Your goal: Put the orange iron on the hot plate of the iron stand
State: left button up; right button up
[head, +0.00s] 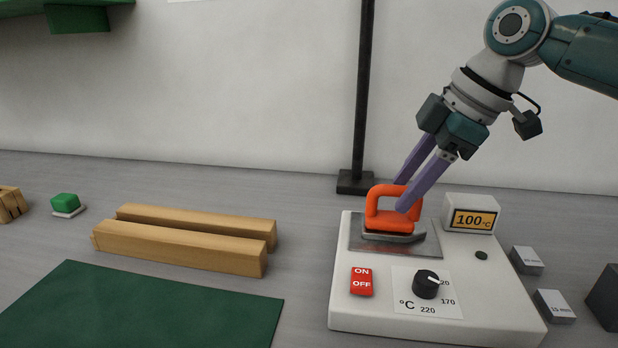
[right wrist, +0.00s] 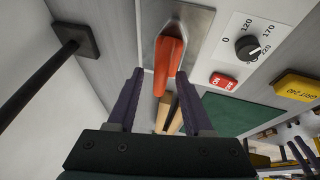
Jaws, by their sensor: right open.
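The orange iron (head: 385,218) sits upright on the metal hot plate (head: 428,246) of the white iron stand (head: 345,311). In the right wrist view the iron's orange handle (right wrist: 169,60) lies ahead of the gap between my fingers, with the bare hot plate (right wrist: 196,22) around it. My right gripper (head: 404,196) is open, its purple fingers apart at the handle and not closed on it. I cannot tell whether a finger touches it. Small purple finger shapes at the lower right of the right wrist view look like my left gripper (right wrist: 299,155); their opening is unclear.
The stand has a red switch (head: 361,282), a black dial (head: 426,284) and a display (head: 474,219) reading 100 °C. A black post (head: 361,110) stands behind. Wooden bars (head: 180,248), a green mat (head: 150,305) and a green block (head: 65,202) lie left; grey blocks (head: 526,260) lie right.

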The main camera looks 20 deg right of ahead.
jog(key=v, duration=1)
jog(key=shift+r+p, duration=0.35)
jog(key=shift+s, duration=0.15)
dwell(1.5)
